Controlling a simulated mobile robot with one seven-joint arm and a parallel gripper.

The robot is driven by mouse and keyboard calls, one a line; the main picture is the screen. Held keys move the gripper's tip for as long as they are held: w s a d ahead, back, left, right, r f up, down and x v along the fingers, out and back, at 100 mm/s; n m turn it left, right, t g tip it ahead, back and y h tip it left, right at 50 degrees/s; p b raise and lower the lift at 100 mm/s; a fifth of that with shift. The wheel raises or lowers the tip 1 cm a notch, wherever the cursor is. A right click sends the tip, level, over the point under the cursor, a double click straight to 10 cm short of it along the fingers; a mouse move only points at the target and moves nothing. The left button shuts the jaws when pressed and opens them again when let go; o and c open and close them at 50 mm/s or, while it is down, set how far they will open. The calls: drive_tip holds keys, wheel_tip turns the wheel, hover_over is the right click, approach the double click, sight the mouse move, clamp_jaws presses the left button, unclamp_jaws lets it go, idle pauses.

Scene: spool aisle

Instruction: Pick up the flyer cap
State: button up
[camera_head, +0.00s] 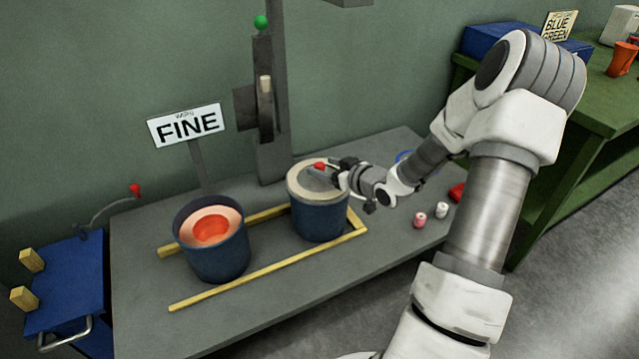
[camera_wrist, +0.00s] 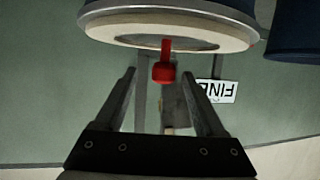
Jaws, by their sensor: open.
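The flyer cap (camera_head: 315,193) appears to be the round cream lid with a grey middle and a red knob (camera_head: 319,166). It sits on top of the right blue can (camera_head: 320,221). The cap also shows upside down at the top of the wrist view (camera_wrist: 228,38), with its red knob (camera_wrist: 163,72) sticking out. My gripper (camera_head: 326,171) is at the knob above the cap. In the wrist view my gripper (camera_wrist: 160,76) is open, with the knob between its two fingers and gaps on both sides. I cannot tell how deep the knob is between them.
A left blue can (camera_head: 218,258) holds an orange bowl-like inside. Yellow rails (camera_head: 255,280) edge the cans on the grey table. A FINE sign (camera_head: 187,126) and a grey post (camera_head: 271,100) stand behind. Small bobbins (camera_head: 420,220) lie right of my gripper.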

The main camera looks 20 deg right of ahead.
sight(312, 164)
drive_tip(key=b+x, duration=0.1)
drive_tip(key=x, duration=0.1)
drive_tip(key=b+x, duration=0.1)
drive_tip(key=x, duration=0.1)
drive_tip(key=shift+w+a+f, duration=0.15)
drive_tip(key=shift+a+f, duration=0.1)
drive_tip(key=shift+w, duration=0.35)
clamp_jaws()
